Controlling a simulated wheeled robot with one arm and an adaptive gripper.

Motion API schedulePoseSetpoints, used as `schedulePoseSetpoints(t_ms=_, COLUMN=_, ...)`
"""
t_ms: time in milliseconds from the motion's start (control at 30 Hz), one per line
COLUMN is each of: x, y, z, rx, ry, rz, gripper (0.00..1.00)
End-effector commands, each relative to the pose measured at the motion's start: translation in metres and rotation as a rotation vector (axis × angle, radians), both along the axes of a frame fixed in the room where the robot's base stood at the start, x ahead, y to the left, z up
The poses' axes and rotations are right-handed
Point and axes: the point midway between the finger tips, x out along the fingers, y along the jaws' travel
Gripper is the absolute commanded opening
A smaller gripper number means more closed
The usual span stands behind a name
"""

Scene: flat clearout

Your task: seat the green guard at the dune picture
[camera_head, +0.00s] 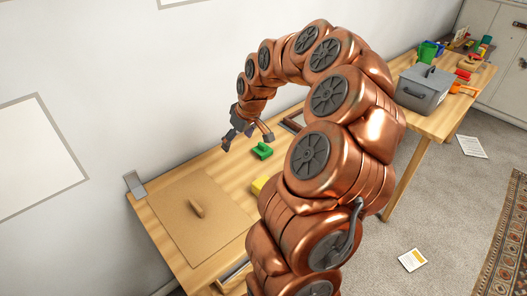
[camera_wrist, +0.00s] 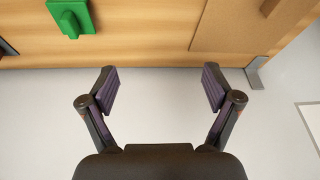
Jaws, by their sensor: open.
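The green guard (camera_head: 263,151) lies on the wooden table, beside a dark-framed picture (camera_head: 292,122) that my arm partly hides. I cannot tell whether this is the dune picture. In the wrist view the guard (camera_wrist: 72,17) is at the upper left, a block with a raised, darker green part. A dark corner (camera_wrist: 8,48), perhaps of the frame, shows at the left edge. My gripper (camera_head: 240,136) hangs near the wall, to the left of the guard. In the wrist view my gripper (camera_wrist: 161,88) is open and empty, its fingers wide apart beyond the table edge.
A brown board (camera_head: 190,225) with a small wooden piece (camera_head: 197,207) lies on the left of the table. A grey bracket (camera_head: 135,185) is at the table's edge. A yellow item (camera_head: 259,185) is partly behind my arm. A grey box (camera_head: 423,92) stands on the far right table.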

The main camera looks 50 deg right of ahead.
Motion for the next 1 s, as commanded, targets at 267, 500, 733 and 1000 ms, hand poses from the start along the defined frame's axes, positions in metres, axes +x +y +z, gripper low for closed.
schedulePoseSetpoints(t_ms=267, x=-0.015, y=-0.101, z=-0.044, rx=-0.042, ry=-0.038, rz=-0.111, gripper=0.89)
schedulePoseSetpoints(t_ms=500, x=-0.020, y=-0.121, z=-0.056, rx=-0.056, ry=-0.042, rz=-0.131, gripper=0.89)
schedulePoseSetpoints(t_ms=733, x=-0.013, y=-0.122, z=-0.073, rx=-0.056, ry=-0.041, rz=-0.130, gripper=0.89)
schedulePoseSetpoints(t_ms=1000, x=-0.007, y=-0.123, z=-0.082, rx=-0.055, ry=-0.042, rz=-0.131, gripper=0.89)
